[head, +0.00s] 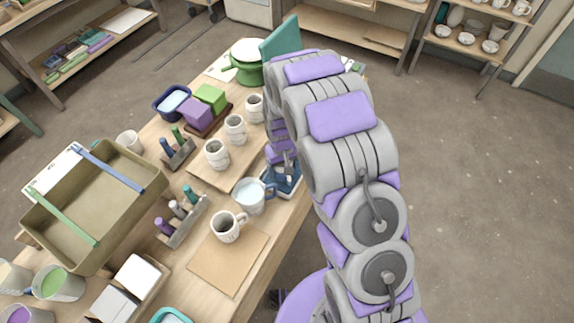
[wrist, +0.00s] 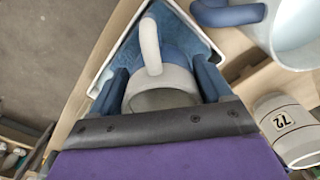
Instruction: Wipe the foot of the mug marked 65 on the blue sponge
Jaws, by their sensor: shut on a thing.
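My gripper (wrist: 163,84) is shut on a pale grey mug (wrist: 150,85) in the wrist view, with a blue finger on each side. The mug's open mouth faces the wrist camera and its handle points toward the top of the picture. No number shows on it. The blue sponge (wrist: 190,38) lies beyond the mug in a pale-rimmed tray (wrist: 103,82). The mug's foot is hidden, so I cannot tell whether it touches the sponge. In the head view the blue tray (head: 292,183) is at the table's right edge, partly hidden by my arm.
A jug with a blue handle (head: 249,196) stands close beside the tray. A mug marked 72 (wrist: 287,128) is at right in the wrist view. Several pale mugs (head: 217,154) stand on a board. Another mug (head: 226,228) is near a bare brown board (head: 228,262).

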